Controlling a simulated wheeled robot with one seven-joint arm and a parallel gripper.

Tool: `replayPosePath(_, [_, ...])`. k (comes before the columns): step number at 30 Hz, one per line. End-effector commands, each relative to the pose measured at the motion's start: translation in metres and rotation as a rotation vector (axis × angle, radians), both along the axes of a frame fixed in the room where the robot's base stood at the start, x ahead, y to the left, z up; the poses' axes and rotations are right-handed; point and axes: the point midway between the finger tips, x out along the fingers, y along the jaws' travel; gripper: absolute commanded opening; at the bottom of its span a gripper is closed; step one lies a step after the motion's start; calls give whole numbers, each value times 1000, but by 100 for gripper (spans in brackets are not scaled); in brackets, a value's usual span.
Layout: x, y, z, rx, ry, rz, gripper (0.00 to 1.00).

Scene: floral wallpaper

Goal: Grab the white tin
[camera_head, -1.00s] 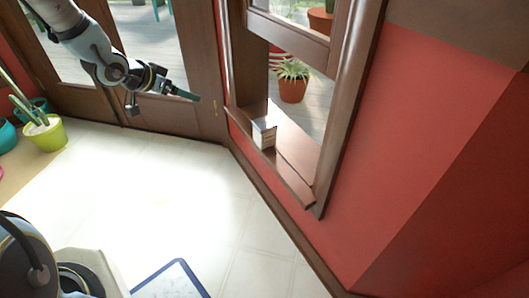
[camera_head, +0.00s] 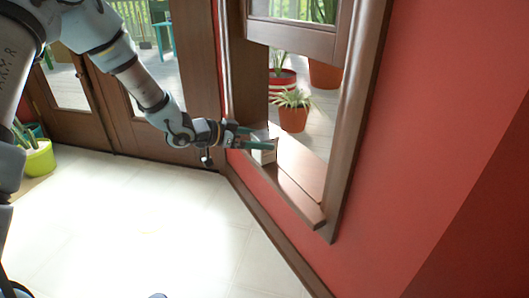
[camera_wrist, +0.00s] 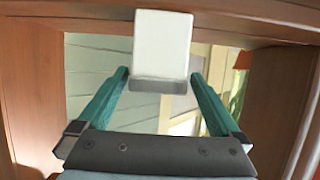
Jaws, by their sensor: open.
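The white tin (camera_head: 264,155) is a small box-like block on the brown window sill, partly covered by my gripper in the head view. My gripper (camera_head: 258,139) is open at the tin, with its green fingers reaching over the sill. In the wrist view the tin (camera_wrist: 162,40) is at the top centre, its near end between the tips of the two spread fingers of my gripper (camera_wrist: 160,74). A gap shows on each side of the tin there, so neither finger appears to touch it.
The brown window frame (camera_head: 345,120) stands close to the right of the sill (camera_head: 296,185). A red wall (camera_head: 420,130) lies beyond it. A potted plant (camera_head: 293,116) is outside the opening. Green-yellow pot (camera_head: 40,159) stands at far left. The pale floor (camera_head: 150,225) is clear.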

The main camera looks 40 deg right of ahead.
Motion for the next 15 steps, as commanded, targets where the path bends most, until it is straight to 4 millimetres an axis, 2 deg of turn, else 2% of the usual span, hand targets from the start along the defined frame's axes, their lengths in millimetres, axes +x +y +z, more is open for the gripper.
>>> replayPosePath(8, [-6, -18, -14, -1, -1, 0, 100])
replayPosePath(15, [-13, -46, -27, -1, -2, 0, 100])
